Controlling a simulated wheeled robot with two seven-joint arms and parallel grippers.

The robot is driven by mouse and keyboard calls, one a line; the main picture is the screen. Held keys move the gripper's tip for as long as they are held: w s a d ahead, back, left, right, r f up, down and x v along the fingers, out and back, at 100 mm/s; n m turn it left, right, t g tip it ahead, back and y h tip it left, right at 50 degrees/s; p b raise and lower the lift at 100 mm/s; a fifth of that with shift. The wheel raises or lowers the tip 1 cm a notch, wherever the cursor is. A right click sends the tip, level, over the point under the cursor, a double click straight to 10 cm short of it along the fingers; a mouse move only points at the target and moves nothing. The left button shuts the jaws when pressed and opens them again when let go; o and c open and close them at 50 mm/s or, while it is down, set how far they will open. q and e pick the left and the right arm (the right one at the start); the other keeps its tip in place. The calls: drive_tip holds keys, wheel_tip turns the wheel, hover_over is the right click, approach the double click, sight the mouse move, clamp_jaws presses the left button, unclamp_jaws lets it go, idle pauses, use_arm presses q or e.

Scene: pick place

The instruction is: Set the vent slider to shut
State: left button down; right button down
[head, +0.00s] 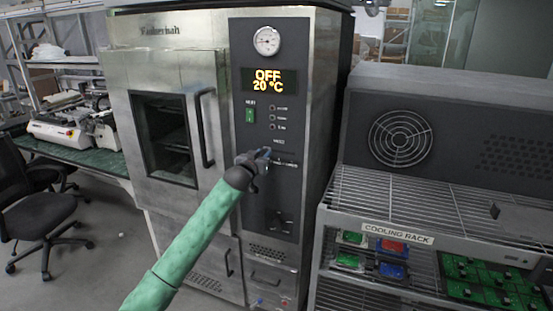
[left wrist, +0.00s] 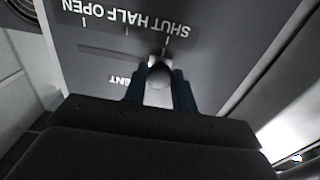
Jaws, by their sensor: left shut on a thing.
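The vent slider (left wrist: 160,75) is a pale knob on a dark panel (left wrist: 110,25). In the left wrist view, the panel lettering appears upside down and reads SHUT, HALF, OPEN. The knob stands at the SHUT end of its slot, close to the SHUT tick. My left gripper (left wrist: 160,92) is shut on the knob, one dark finger on each side. In the head view, my left gripper (head: 266,154) reaches the oven's control panel (head: 290,215) below the display and hides the knob. My right gripper is not in view.
The steel oven (head: 180,60) has a door handle (head: 204,128) just left of my gripper. Above are a green switch (head: 250,115), a display (head: 269,80) reading OFF 20 °C and a round gauge (head: 267,40). A cooling rack (head: 400,237) stands at the right.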

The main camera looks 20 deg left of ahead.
use_arm(q)
drive_tip(key=shift+a+r, duration=0.1)
drive_tip(key=shift+a, duration=0.15)
drive_tip(key=c, duration=1.4)
unclamp_jaws()
drive_tip(key=shift+a, duration=0.1)
drive_tip(key=shift+c, duration=0.2)
drive_tip(key=o, duration=0.3)
drive_tip(key=shift+a, duration=0.1)
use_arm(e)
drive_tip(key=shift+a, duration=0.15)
use_arm(q)
drive_tip(key=shift+s, duration=0.15)
drive_tip(key=shift+s, duration=0.25)
drive_tip(key=s+b, duration=0.3)
drive_tip(key=s, duration=0.4)
drive_tip(key=shift+a, duration=0.15)
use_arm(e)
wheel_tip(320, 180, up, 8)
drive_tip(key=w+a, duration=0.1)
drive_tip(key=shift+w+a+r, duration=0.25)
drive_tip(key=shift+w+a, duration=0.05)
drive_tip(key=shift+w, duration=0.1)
